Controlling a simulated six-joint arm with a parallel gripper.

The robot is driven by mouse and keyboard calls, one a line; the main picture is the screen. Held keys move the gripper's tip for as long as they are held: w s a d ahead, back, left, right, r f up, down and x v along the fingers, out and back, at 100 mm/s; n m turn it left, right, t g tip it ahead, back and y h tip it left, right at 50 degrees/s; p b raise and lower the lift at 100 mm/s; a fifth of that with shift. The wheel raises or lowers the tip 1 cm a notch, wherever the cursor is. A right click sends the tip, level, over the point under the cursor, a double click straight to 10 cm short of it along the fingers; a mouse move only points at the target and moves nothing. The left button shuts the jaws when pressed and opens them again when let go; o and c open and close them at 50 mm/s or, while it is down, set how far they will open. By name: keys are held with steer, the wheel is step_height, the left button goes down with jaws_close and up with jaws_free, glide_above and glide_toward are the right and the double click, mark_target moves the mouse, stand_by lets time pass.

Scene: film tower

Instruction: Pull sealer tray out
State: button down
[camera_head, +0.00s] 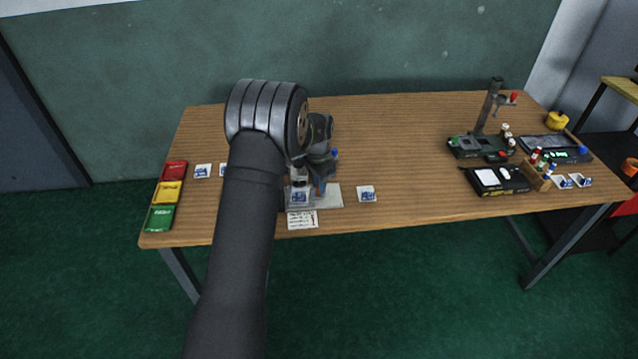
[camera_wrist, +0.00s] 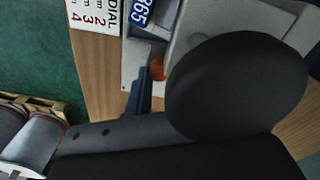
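The sealer, a small light-grey device on a pale base plate (camera_head: 332,195), stands near the table's front edge in the head view. A small light tray-like part with a blue label (camera_head: 299,197) sits at its left front. The blue label with "365" (camera_wrist: 141,13) also shows at the top of the wrist view, beside a grey housing (camera_wrist: 192,27). My gripper (camera_head: 318,187) is down at the sealer, just right of the labelled part. My own dark arm parts cover much of the wrist view, so the fingertips, their opening and any contact are unclear.
A printed card (camera_head: 302,220) lies in front of the sealer. A blue-labelled packet (camera_head: 366,194) lies to its right. Red, yellow and green trays (camera_head: 167,193) line the left edge. A stand with a lever (camera_head: 488,110) and a black device (camera_head: 497,181) are at right. The middle back is clear.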

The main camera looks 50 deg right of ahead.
steer(key=shift+s+d, duration=2.8)
steer(key=shift+s, duration=0.05)
steer(key=c, duration=1.3)
jaws_free()
step_height(320, 180, up, 18)
steer(key=shift+w+f, duration=0.15)
steer(key=shift+f, duration=0.1)
steer(key=shift+f, duration=0.1)
step_height(320, 180, down, 17)
steer(key=shift+f, duration=0.15)
